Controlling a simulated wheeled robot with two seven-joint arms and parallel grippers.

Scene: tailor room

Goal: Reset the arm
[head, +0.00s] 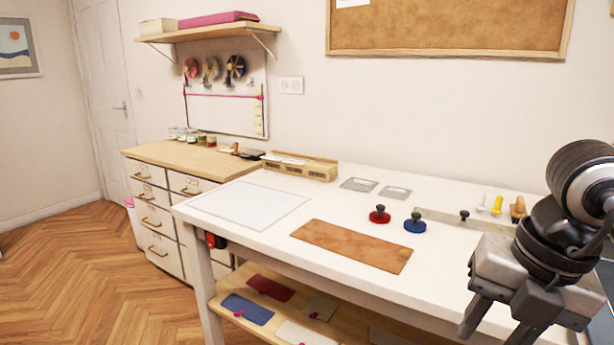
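My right arm comes in at the right edge. Its gripper (497,328) points down in front of the right part of the white table (350,190). Its two fingers are apart with nothing visible between them, though the tips are near the bottom edge. My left arm and gripper are not in view.
On the table are a white sheet (248,204), a brown leather piece (352,245), a red-based knob (379,215), a blue-based knob (415,223) and a wooden organizer (300,167). Fabric pieces lie on the lower shelf (237,322). A drawer cabinet (160,216) stands left; floor there is clear.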

